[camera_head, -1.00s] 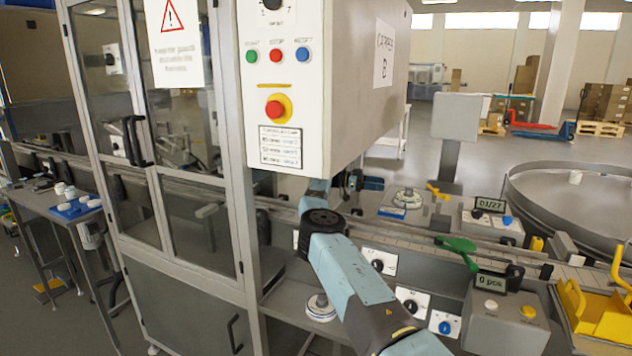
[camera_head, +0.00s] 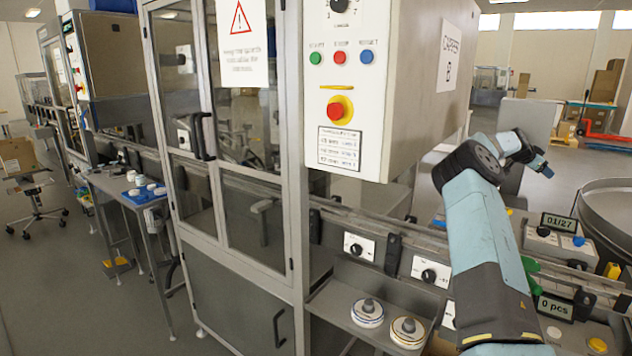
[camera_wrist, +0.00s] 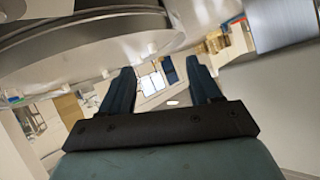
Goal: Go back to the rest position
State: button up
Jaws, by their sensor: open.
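My gripper (camera_head: 541,166) is at the right in the head view, raised above the conveyor line and pointing to the right, small there. In the wrist view my gripper (camera_wrist: 162,88) shows two dark fingers spread wide apart. Nothing is between them; the far room shows through the gap. My arm bends upward in front of the machine's right side.
The machine cabinet with its button panel (camera_head: 343,85) stands left of my arm. Two round knobbed pieces (camera_head: 367,312) sit on a low shelf. A side table with a blue tray (camera_head: 132,199) is at left. A counter display (camera_head: 558,222) and round table (camera_head: 606,205) are at right.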

jog(key=s+a+r+y, duration=0.2)
jog(key=s+a+r, duration=0.15)
jog(key=s, duration=0.25)
jog(key=s+a+r+y, duration=0.1)
jog(key=s+a+r, duration=0.1)
jog(key=s+r, duration=0.35)
jog(key=s+a+r+n+t+y, duration=0.1)
jog(key=s+a+r+n+y, duration=0.15)
jog(key=s+a, duration=0.6)
jog(key=s+a+r+n+t+y, duration=0.1)
jog(key=s+a+n+y, duration=0.3)
jog(key=a, duration=0.8)
jog(key=s+a+r+n+t+y, duration=0.1)
jog(key=s+a+n, duration=0.1)
jog(key=s+a, duration=0.7)
jog(key=s+a+f+n, duration=0.3)
jog(key=s+a+n, duration=0.1)
jog(key=s+a, duration=0.7)
jog(key=s+a+f+n+y, duration=0.1)
jog(key=s+a+f+n, duration=0.3)
jog(key=s+a, duration=0.7)
jog(key=s+n, duration=0.1)
jog(key=s, duration=0.1)
jog(key=shift+s+a+g, duration=0.25)
jog(key=shift+s+g, duration=0.1)
jog(key=shift+g, duration=0.05)
